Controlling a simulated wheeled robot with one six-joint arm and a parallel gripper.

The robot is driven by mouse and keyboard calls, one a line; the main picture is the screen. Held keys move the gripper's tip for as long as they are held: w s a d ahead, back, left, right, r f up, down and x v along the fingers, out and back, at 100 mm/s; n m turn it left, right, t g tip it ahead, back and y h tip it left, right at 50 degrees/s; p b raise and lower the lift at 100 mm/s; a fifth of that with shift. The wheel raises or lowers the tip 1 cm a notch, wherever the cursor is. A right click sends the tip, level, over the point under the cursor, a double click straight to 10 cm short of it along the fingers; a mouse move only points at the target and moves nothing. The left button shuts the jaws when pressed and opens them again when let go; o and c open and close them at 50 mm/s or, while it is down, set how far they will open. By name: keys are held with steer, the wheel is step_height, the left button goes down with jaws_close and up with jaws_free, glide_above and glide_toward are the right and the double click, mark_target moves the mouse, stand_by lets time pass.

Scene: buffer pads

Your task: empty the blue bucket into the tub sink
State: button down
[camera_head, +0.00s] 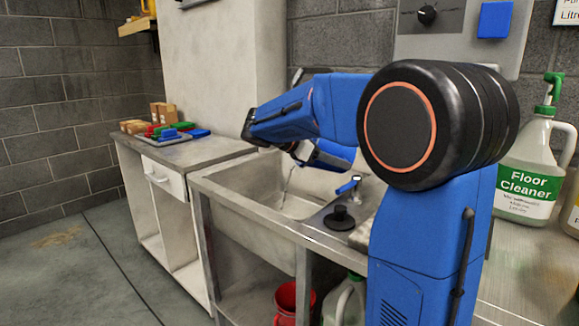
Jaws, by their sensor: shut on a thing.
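A blue, tilted shape that looks like the blue bucket (335,154) shows partly below my blue arm, over the tub sink (232,183). A thin stream of water (287,184) falls from its left side into the basin. The sink is a grey tub on a metal frame. My gripper (296,150) is beside the bucket above the basin and is shut on it. My arm hides much of the bucket and the gripper, so the fingers are hard to make out.
A cabinet (185,152) with coloured items on top stands left of the sink. A black plug (339,215) sits on the right ledge. A floor cleaner jug (530,170) stands at right. A red bucket (290,303) is under the sink. The left floor is clear.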

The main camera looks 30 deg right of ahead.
steer(key=shift+a+h, duration=0.15)
steer(key=shift+h, duration=0.15)
steer(key=shift+w+a+f+g+h, duration=0.3)
steer(key=shift+a+f+g+h, duration=0.1)
steer(key=shift+a+f+h, duration=0.4)
stand_by(0.8)
steer(key=shift+w+a+r+h, duration=0.1)
steer(key=shift+a+r+h, duration=0.4)
steer(key=shift+r+h, duration=0.15)
stand_by(0.5)
